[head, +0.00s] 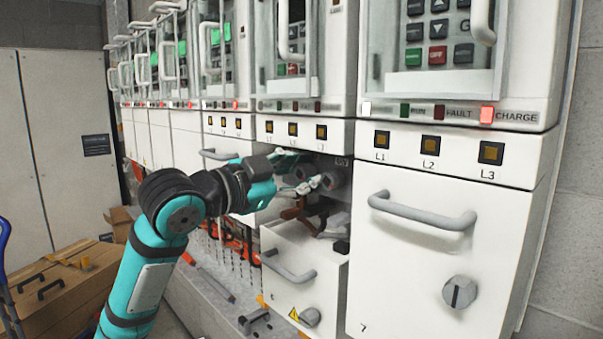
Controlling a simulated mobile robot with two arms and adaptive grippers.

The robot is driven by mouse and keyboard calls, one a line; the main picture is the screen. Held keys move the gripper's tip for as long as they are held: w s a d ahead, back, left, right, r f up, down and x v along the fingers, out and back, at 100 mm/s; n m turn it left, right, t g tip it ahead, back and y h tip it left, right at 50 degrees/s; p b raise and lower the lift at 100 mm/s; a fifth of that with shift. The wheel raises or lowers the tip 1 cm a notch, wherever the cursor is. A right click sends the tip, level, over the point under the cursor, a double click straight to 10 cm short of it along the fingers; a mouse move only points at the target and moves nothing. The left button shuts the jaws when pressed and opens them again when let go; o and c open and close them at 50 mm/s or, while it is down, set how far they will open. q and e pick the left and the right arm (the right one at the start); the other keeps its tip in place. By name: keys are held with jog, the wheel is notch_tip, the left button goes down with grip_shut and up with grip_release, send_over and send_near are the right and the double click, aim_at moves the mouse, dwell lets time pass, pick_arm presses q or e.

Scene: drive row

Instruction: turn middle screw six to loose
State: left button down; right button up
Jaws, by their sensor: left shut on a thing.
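The sixth drive cabinet stands left of the one marked 7, and its lower front (320,262) sits out and lower, leaving a dark opening above it. Grey round screw heads show inside the opening; the right-hand one (334,179) is clearest. My left gripper (313,183) reaches into the opening from the left, its fingers shut on what looks like the middle screw. The fingers mostly hide that screw, so its turn cannot be told. The left screw is hidden. My right gripper is not in view.
Cabinet 7 has a closed lower door with a grey handle (421,211) and a knob (459,292); its red CHARGE lamp (487,114) looks lit. Orange-brown and grey parts hang in the opening. A wooden box (65,300) stands at the lower left.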

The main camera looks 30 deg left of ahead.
pick_arm(q)
jog(key=shift+n, duration=0.3)
jog(key=n+p, duration=0.3)
jog(key=n, duration=0.2)
jog(key=shift+r+n, duration=0.1)
jog(key=shift+n, duration=0.2)
jog(key=n+p, duration=0.2)
jog(key=n, duration=0.1)
jog(key=shift+n, duration=0.3)
jog(key=n+p, duration=0.2)
jog(key=shift+n, duration=0.4)
jog(key=n+p, duration=0.5)
jog(key=shift+a, duration=0.1)
jog(key=n+p, duration=0.2)
jog(key=shift+n, duration=0.3)
jog(key=shift+f+n+p, duration=0.2)
jog(key=shift+n+p, duration=0.9)
jog(key=shift+p, duration=0.05)
jog(key=shift+w, duration=0.1)
